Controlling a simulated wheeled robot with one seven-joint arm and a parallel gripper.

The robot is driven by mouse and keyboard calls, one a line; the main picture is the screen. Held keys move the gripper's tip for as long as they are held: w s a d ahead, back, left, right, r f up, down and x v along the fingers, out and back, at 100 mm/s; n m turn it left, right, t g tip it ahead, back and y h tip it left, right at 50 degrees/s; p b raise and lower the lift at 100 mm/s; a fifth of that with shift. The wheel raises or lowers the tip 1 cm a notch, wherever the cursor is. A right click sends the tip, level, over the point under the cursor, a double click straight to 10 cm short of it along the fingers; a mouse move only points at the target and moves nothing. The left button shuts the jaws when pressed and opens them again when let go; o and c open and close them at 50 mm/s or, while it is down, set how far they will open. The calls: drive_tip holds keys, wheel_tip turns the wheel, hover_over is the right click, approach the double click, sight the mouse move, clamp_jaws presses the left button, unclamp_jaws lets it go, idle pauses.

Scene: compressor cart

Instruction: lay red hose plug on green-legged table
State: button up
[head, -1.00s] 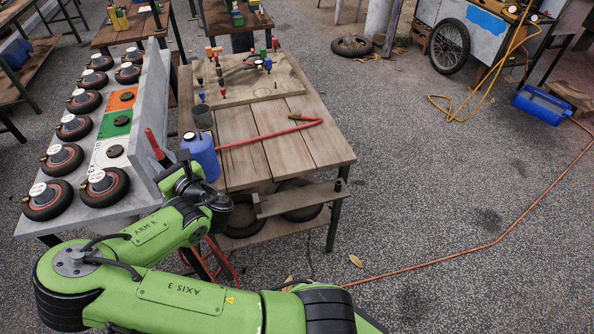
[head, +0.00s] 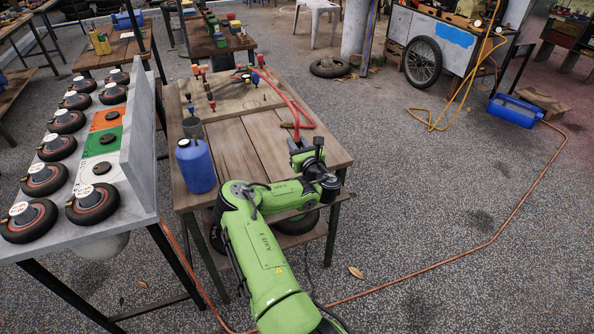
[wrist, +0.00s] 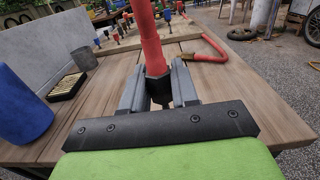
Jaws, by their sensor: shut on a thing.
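The red hose plug (wrist: 153,45) stands upright in the wrist view, with a dark hex collar at its lower end between my fingers. My gripper (wrist: 158,88) is shut on it. The green-legged table (head: 235,150) has a plank top and dark green legs. In the head view, my gripper (head: 300,146) is over the table's front right part. I cannot tell whether the plug's lower end touches the planks. A red hose (wrist: 215,43) with a brass end lies on the table beyond the gripper.
A blue container (head: 195,166) and a dark cup (head: 193,128) stand at the table's left. A board with several coloured fittings (head: 225,98) lies at the back. A grey wheel rack (head: 145,150) stands left.

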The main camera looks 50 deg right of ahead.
wheel_tip(320, 180, down, 7)
drive_tip(key=shift+b, duration=1.1)
drive_tip(key=shift+f, duration=0.1)
drive_tip(key=shift+f, duration=0.15)
drive_tip(key=o, duration=1)
